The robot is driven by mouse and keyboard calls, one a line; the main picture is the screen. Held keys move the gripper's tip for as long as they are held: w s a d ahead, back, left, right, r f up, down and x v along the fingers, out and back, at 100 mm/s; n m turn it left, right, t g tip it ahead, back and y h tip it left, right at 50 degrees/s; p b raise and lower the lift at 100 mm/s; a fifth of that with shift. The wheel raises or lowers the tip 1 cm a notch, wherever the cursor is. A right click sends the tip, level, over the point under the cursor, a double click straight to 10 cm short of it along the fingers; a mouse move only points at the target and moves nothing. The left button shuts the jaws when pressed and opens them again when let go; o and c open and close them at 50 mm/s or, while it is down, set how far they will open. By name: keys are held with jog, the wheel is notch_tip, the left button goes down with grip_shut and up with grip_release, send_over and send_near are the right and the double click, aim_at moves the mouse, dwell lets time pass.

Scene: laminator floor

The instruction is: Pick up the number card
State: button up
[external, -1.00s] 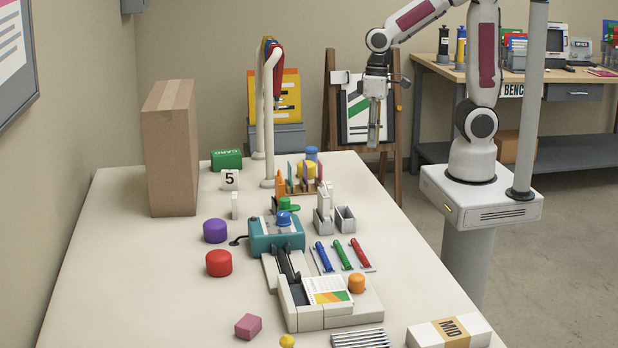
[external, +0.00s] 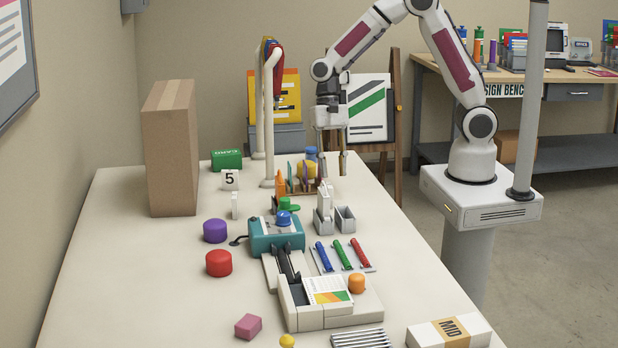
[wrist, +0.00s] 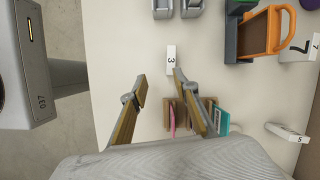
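Several white number cards stand on the table. The card with a 3 (wrist: 171,59) is just beyond my fingertips in the wrist view; it appears to be the white upright card (external: 325,198) by the grey holders in the external view. A card with a 5 (external: 230,179) stands farther left, also in the wrist view (wrist: 285,131). A card with a 7 (wrist: 303,48) is at the wrist view's right edge. My gripper (external: 331,173) is open and empty above the table's far right part; its spread fingers (wrist: 160,84) show in the wrist view.
A divider rack (wrist: 205,118) with coloured pieces lies partly behind my right finger. Grey holders (external: 345,218) stand near the 3 card. A white lamp post (external: 268,130) rises left of my gripper. The left tabletop has free room.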

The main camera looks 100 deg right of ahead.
aim_at(329, 183)
jog(key=m, duration=0.1)
jog(key=w+m, duration=0.1)
jog(key=shift+w+a+r+m, duration=0.1)
jog(key=shift+a+r+m, duration=0.2)
jog(key=shift+r, duration=0.1)
jog(key=shift+f, duration=0.1)
jog(key=shift+x, duration=1.25)
jog(key=shift+w+a+x, duration=0.1)
jog(key=shift+w+x, duration=0.1)
jog(key=shift+x, duration=1.05)
jog(key=shift+w+a+x, duration=0.15)
jog(key=shift+x, duration=1.15)
jog(key=shift+c, duration=0.4)
grip_shut()
